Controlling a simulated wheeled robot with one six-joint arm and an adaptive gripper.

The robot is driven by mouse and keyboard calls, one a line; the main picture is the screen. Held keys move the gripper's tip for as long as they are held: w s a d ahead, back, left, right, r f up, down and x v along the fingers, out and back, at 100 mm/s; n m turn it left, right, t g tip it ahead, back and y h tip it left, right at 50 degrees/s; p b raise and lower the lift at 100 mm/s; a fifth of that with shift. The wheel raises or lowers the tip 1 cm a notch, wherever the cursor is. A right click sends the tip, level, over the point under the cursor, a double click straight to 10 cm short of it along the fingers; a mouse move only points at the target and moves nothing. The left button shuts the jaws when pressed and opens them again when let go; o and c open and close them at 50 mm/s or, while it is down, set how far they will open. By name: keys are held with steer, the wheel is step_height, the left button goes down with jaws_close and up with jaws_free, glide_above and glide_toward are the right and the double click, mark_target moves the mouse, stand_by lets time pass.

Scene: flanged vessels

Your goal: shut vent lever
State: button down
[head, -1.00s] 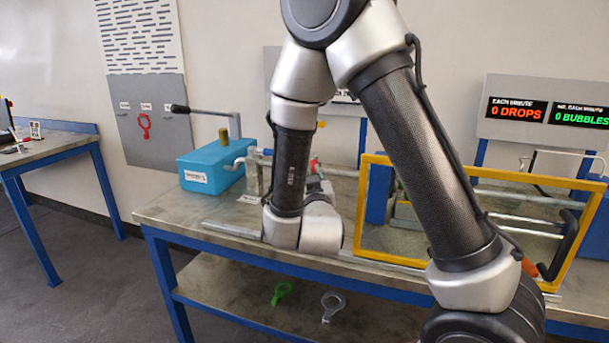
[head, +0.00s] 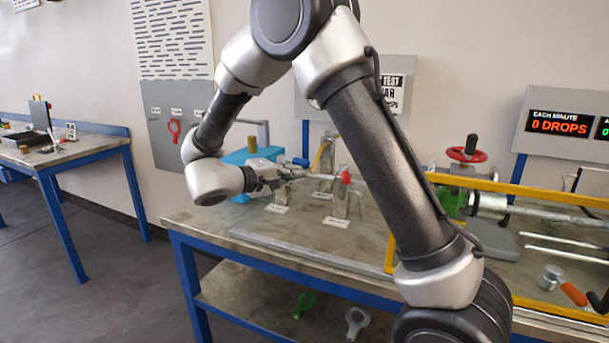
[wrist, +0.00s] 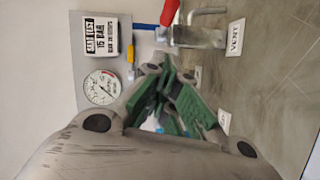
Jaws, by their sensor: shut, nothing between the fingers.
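The vent lever is red; its red end (head: 346,177) shows at a small metal post (head: 340,203) on the bench in the head view. In the wrist view the red lever (wrist: 170,12) is at the top edge, partly cut off, beside a metal block and a white VENT label (wrist: 235,38). My gripper (head: 285,173) is left of the post in the head view, pointing right towards it. In the wrist view my gripper (wrist: 156,72) has its green-padded fingers together and empty, with a visible gap to the red lever.
A blue lever (wrist: 145,26) and a yellow lever (wrist: 130,55) are close by in the wrist view. A gauge (wrist: 102,87) is on the panel behind. A blue box (head: 238,158) stands behind my gripper; a yellow frame (head: 520,188) is at right.

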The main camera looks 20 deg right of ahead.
steer(key=w+d+f, duration=0.1)
steer(key=d+f, duration=0.1)
steer(key=d, duration=0.9)
steer(key=shift+w+d+f, duration=0.3)
steer(key=shift+w+f, duration=0.05)
steer(key=shift+w, duration=0.05)
